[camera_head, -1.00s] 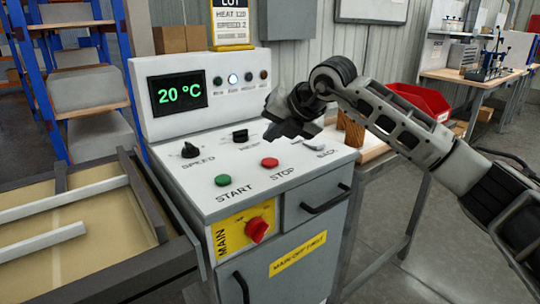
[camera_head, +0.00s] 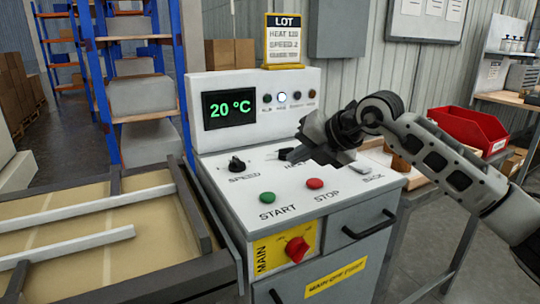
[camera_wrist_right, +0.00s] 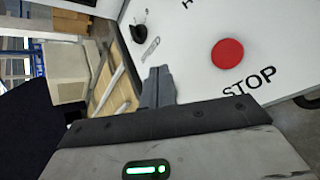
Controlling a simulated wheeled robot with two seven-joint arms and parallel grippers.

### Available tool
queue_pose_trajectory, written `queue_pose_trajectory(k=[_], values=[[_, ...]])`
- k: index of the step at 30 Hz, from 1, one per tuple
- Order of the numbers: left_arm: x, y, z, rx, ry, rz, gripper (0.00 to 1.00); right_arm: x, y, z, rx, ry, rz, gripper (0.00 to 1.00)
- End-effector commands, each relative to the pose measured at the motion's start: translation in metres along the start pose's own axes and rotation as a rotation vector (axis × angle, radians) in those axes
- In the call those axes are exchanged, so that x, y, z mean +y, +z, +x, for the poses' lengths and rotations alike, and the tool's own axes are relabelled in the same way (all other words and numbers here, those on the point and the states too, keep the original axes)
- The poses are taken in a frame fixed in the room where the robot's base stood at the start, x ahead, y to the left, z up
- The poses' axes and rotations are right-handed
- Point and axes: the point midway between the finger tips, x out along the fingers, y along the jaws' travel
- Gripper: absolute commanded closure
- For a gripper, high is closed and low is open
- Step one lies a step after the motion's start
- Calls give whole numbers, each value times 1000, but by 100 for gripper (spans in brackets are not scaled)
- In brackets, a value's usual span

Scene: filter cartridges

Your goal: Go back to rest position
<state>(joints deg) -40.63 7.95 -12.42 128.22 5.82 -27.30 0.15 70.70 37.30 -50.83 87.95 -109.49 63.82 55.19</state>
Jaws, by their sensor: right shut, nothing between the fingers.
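My right gripper (camera_head: 294,155) is above the white control panel (camera_head: 220,184), over its HEAT area, and hides part of the HEAT label and knob. Its fingers are together with nothing between them; they also show in the right wrist view (camera_wrist_right: 158,88). The red STOP button (camera_head: 315,184) is below and to the right of the fingers, and it shows large in the right wrist view (camera_wrist_right: 228,53). The green START button (camera_head: 267,198) is to its left. My left gripper is not in view.
A display (camera_head: 229,109) reads 20 °C. The SPEED knob (camera_head: 237,166) and the red MAIN switch (camera_head: 297,249) are on the console. A framed conveyor-like bed (camera_head: 75,235) adjoins at left. A red bin (camera_head: 468,130) stands on a bench at right.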

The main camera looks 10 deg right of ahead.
Motion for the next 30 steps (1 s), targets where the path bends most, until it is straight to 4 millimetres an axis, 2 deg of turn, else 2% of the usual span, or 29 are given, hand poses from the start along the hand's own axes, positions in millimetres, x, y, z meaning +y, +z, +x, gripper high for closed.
queue_pose_trajectory(k=[1, 3, 5, 6, 9, 11, 14, 15, 17, 18, 19, 22, 24, 27, 30], values=[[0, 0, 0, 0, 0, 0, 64, 17, -26, 14, 47, 113, 9, 100], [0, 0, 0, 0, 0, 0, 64, 50, -62, 24, 100, 333, 50, 100], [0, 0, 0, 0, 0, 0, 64, 82, -90, 20, 125, 563, 136, 100], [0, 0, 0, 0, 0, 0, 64, 98, -101, 12, 121, 707, 217, 100], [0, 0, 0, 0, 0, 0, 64, 115, -108, -15, 49, 1004, 488, 100], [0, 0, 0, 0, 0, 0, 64, 105, -101, -30, -33, 1126, 695, 100], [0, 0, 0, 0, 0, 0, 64, 56, -89, -44, -219, 1210, 1084, 100], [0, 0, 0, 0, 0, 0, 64, 28, -88, -44, -303, 1197, 1249, 100], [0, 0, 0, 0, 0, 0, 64, -18, -95, -41, -424, 1132, 1476, 100], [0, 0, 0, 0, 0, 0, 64, -45, -104, -38, -490, 1072, 1603, 100], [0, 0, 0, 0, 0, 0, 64, -64, -112, -36, -536, 1021, 1685, 100], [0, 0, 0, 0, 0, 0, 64, -123, -150, -28, -660, 810, 1935, 100], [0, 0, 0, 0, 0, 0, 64, -158, -185, -26, -726, 630, 2085, 100], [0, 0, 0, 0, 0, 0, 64, -194, -236, -28, -782, 380, 2241, 100], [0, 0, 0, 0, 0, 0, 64, -214, -277, -33, -803, 181, 2336, 100]])
